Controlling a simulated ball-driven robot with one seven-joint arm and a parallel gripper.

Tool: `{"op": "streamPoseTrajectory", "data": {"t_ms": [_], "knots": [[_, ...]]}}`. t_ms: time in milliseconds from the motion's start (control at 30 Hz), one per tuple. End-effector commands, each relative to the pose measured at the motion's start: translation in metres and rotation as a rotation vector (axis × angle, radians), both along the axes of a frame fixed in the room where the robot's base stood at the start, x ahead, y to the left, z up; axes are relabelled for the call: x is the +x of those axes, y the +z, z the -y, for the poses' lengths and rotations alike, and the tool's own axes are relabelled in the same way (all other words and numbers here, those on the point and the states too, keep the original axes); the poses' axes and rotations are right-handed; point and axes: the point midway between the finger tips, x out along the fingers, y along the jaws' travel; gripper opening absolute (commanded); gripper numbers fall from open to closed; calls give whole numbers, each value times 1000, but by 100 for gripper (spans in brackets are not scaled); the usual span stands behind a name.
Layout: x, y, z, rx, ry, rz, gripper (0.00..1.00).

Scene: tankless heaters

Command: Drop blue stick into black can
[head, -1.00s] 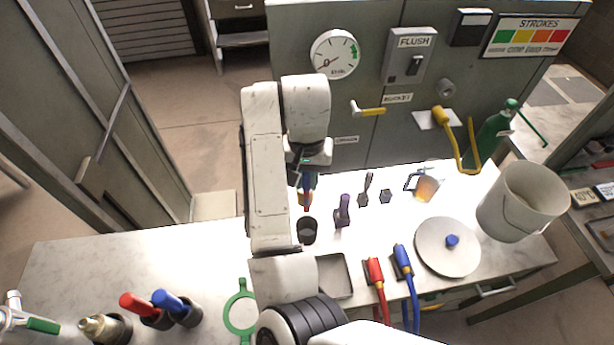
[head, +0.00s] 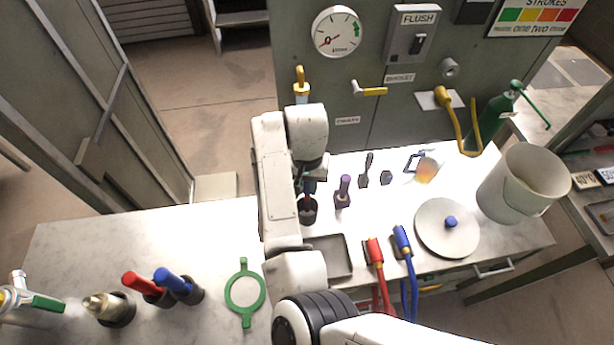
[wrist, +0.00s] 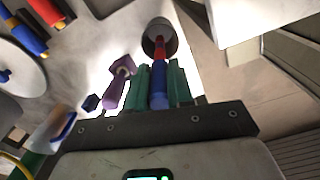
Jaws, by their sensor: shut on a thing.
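My gripper (wrist: 158,80), with green fingers, is shut on a blue stick (wrist: 158,85) with a red lower end. In the head view the stick (head: 309,187) hangs roughly upright below my gripper (head: 311,176). The black can (head: 308,216) stands on the white counter right under it. The red end overlaps the can's mouth in both views; in the wrist view it lies over the can's opening (wrist: 168,28). How deep it reaches inside I cannot tell. My arm hides the counter left of the can.
A purple-handled piece (head: 343,192) stands close right of the can. A grey tray (head: 330,258) lies in front. Red (head: 375,252) and blue (head: 402,241) cable clamps, a round white lid (head: 447,235) and a white bucket (head: 520,185) are to the right.

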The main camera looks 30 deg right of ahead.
Motion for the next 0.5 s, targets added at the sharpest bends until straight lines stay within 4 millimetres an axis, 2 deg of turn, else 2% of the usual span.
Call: {"op": "streamPoseTrajectory", "data": {"t_ms": [200, 500], "knots": [[0, -27, 0, 1, 0, 1, 0], [0, -37, 0, 1, 0, 2, 0]]}}
